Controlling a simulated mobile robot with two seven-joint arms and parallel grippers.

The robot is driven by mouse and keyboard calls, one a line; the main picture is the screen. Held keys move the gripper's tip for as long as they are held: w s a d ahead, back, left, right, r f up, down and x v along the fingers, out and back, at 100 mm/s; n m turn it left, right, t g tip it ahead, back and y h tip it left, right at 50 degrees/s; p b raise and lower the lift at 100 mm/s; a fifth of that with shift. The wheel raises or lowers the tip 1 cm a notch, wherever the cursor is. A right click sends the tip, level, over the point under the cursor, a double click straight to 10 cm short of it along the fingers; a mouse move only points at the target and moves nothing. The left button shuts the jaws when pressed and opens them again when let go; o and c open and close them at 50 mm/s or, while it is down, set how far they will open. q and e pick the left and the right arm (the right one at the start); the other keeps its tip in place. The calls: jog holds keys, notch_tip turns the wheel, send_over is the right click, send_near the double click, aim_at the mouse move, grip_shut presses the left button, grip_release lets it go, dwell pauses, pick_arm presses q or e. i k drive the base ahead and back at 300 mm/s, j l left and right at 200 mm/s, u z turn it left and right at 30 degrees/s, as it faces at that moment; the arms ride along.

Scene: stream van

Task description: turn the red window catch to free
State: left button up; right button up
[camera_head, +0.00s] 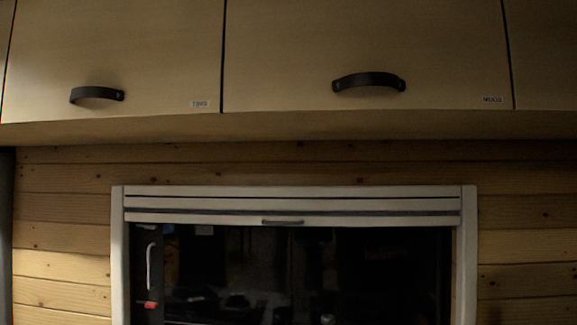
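A small red piece (151,305), which looks like the window catch, shows low at the left inside the window frame. It is small and dim, and I cannot tell which way it is turned. The dark window (300,275) sits in a pale frame (118,255) on the plank wall, and its lower part is cut off by the picture's edge. A rolled blind with a small handle (283,222) covers the top of the opening. Neither of my grippers is in view.
Overhead cupboards with dark strap handles (97,95) and (369,82) span the top and are shut. They overhang the wood-plank wall (60,235). A pale vertical bar (149,266) stands just above the red piece. Nothing visible stands in front of the window.

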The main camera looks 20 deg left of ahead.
aim_at(153, 304)
jog(key=u, duration=1.5)
jog(key=z, duration=0.35)
